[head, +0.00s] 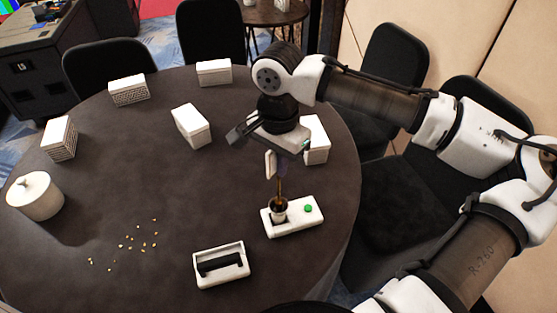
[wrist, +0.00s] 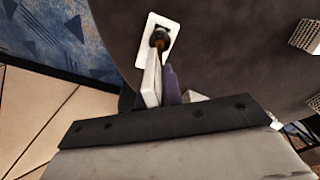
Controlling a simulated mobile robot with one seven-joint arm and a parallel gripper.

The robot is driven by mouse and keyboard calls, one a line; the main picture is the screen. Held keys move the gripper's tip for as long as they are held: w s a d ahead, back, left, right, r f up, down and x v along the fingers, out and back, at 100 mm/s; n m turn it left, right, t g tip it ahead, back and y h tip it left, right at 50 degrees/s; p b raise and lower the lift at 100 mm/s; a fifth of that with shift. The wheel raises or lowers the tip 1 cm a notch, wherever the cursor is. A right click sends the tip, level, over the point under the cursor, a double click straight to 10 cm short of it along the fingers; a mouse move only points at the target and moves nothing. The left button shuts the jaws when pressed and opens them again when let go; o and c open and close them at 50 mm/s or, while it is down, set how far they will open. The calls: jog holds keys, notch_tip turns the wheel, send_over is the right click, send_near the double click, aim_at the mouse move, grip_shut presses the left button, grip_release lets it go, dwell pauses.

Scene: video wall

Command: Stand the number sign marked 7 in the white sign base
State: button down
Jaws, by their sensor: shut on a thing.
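My gripper (head: 277,174) is shut on a slim upright thing above the right part of the table. A brown stem (head: 280,188) runs down from between the fingers to a dark, cup-like foot (head: 279,211). The foot is at the left part of a white base (head: 294,228) with a green button; I cannot tell whether it is seated or just above. In the wrist view the dark foot (wrist: 159,39) overlaps the white base (wrist: 148,53), and a purple part (wrist: 171,86) shows beside a white finger. No 7 is readable.
A white tray with a black bar (head: 220,264) lies at the front of the round dark table (head: 150,205). White boxes (head: 191,126) stand farther back, one behind my gripper. A lidded white pot (head: 35,196) and small yellowish bits (head: 129,238) are at left. Black chairs surround the table.

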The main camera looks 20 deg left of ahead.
jog(key=shift+f, duration=0.2)
jog(key=shift+f+b, duration=1.2)
jog(key=shift+f, duration=0.85)
jog(key=c, duration=1.5)
grip_release()
notch_tip(320, 180, up, 14)
jog(key=shift+f+b, duration=0.1)
jog(key=shift+b, duration=0.25)
